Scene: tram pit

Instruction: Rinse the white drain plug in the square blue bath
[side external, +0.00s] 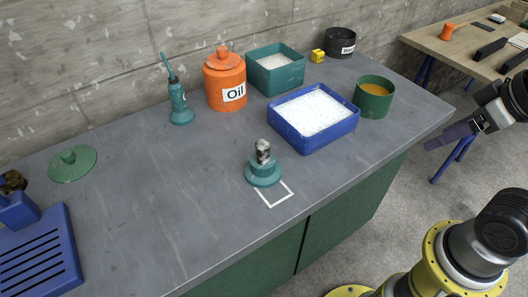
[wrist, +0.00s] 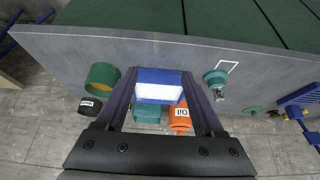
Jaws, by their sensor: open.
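A small whitish plug with dark smudges (side external: 262,150), which looks like the drain plug, stands upright on a round teal stand (side external: 262,175). It shows small at the right in the wrist view (wrist: 218,93). The blue bath (side external: 338,134), holding white speckled or foamy content, is right of the stand; in the wrist view it appears between my fingers (wrist: 158,73). My gripper (wrist: 159,88) is open with nothing held. In the side view my gripper (side external: 452,135) is at the right, off the bench's front edge and apart from both.
Behind the bath are a teal box (side external: 257,77) with white content, an orange Oil jar (side external: 225,90), a yellow block (side external: 318,56) and a black pot (side external: 340,48). A green pot of amber content (side external: 374,106) stands right of it. A teal oiler (side external: 180,108) stands left.

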